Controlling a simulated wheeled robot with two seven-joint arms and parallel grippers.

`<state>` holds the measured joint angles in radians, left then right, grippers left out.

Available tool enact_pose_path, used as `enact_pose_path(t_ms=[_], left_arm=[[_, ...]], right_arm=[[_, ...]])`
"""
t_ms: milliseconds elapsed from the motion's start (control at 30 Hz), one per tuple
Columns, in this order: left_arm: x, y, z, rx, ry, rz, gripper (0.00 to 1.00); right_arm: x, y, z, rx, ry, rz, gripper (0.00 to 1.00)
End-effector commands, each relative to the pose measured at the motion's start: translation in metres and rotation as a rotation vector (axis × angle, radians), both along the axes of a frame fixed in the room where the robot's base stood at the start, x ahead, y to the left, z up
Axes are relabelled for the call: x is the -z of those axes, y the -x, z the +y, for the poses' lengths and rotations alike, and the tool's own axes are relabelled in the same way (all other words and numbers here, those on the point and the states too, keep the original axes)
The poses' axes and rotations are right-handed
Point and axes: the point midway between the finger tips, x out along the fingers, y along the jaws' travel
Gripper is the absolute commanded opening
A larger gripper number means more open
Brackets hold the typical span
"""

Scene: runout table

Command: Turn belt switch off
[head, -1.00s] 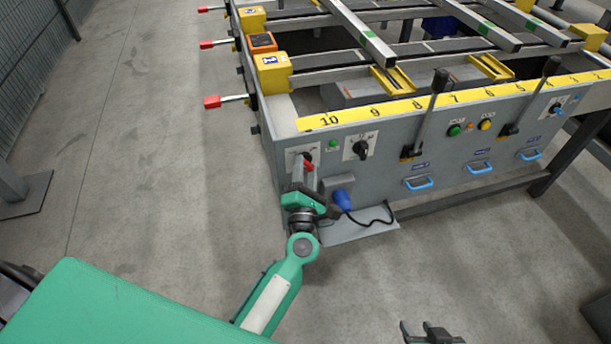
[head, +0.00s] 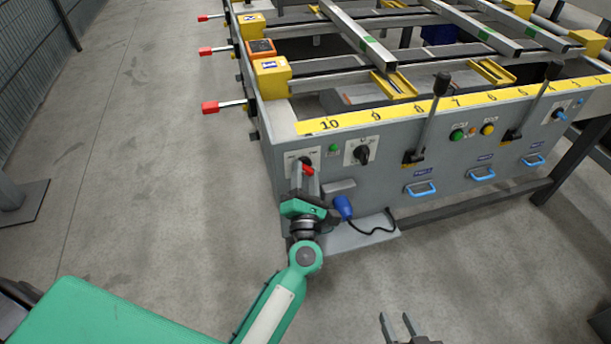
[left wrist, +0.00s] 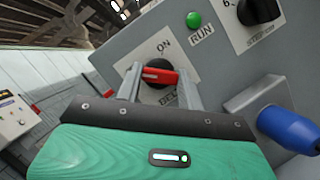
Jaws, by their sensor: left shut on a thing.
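The belt switch (left wrist: 159,75) is a black rotary knob with a red handle on a white plate marked ON and partly BELT, in the left wrist view. In the head view its red handle (head: 308,170) shows at the left end of the grey front panel. My left gripper (left wrist: 157,80) is shut on the red handle, one finger at each end. The handle lies nearly level across the plate in the left wrist view. The fingers and gripper body hide the plate's lower part. My right gripper (head: 404,325) is open and empty, low over the floor at the bottom edge.
A green RUN lamp (left wrist: 193,19) and a second black knob (head: 361,151) sit beside the switch. A blue plug (head: 343,207) with a black cable is just below right. Black levers (head: 429,115) stand along the panel. Red-tipped handles (head: 211,107) stick out left. The floor is open at left.

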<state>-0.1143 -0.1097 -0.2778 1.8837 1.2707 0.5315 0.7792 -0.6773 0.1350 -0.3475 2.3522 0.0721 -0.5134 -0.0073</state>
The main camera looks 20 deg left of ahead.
Motion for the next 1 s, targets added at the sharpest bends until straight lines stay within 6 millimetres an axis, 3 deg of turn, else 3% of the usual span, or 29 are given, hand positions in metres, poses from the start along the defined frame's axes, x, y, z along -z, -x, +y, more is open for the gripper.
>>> enact_pose_path(t_ms=[133,167,233,267,667,1000], left_arm=[[0.003,0.0,-0.001,0.002,0.003,0.004,0.15],[0.003,0.0,-0.001,0.002,0.003,0.004,0.44],[0.002,0.0,-0.001,0.002,0.003,0.004,0.58],[0.002,0.0,-0.001,0.001,0.003,0.003,0.6],[0.004,0.008,-0.003,0.001,0.001,0.003,0.6],[0.024,0.071,-0.023,0.002,0.0,0.006,0.6]], right_arm=[[0.0,0.0,0.0,0.0,0.0,0.001,0.36],[0.0,0.0,0.0,0.0,0.0,0.001,0.36],[0.0,0.0,0.0,0.0,0.0,0.001,0.36],[0.0,0.0,0.0,0.0,0.0,0.001,0.36],[0.001,0.0,0.0,0.0,-0.001,-0.002,0.36],[-0.003,-0.002,0.006,0.002,-0.032,-0.049,0.36]])
